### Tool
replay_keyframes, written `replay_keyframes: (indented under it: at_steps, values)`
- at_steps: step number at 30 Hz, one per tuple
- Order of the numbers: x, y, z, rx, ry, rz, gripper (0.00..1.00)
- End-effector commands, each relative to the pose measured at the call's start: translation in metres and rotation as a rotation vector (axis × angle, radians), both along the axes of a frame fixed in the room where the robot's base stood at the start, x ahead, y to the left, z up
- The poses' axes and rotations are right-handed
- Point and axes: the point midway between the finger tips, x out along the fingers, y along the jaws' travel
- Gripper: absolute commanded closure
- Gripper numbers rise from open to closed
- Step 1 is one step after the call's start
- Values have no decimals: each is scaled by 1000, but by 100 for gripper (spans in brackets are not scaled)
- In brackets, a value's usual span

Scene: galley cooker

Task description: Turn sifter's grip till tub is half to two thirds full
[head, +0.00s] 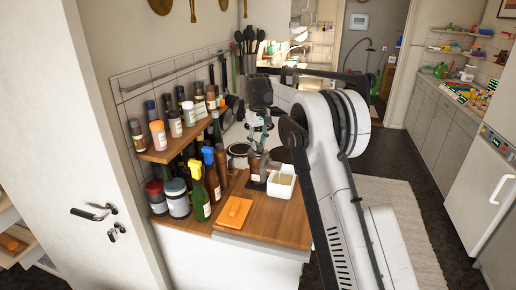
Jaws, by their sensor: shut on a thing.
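In the head view a small white square tub (281,185) stands on the wooden counter. Directly left of it is a brown upright body with a pale label, which seems to be the sifter (257,166). My gripper (258,148) comes down from above onto the top of this sifter and is shut on it, seemingly at its grip. The fingers and the grip are small and partly hidden, so how far it is turned cannot be seen. The inside of the tub shows pale, but its fill level is too small to tell.
An orange board or cloth (235,211) lies at the counter's (265,226) front left. Bottles (200,190) and a spice shelf (177,142) crowd the left wall. The cooktop and pans (240,150) lie behind. My arm blocks the view on the right.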

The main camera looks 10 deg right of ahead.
Motion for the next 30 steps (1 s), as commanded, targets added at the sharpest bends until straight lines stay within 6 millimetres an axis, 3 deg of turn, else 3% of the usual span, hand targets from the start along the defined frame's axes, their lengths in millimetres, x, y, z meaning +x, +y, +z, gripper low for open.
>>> replay_keyframes:
  at_steps: [30]
  values:
    - [0, 0, 0, 0, -1, -950, 100]
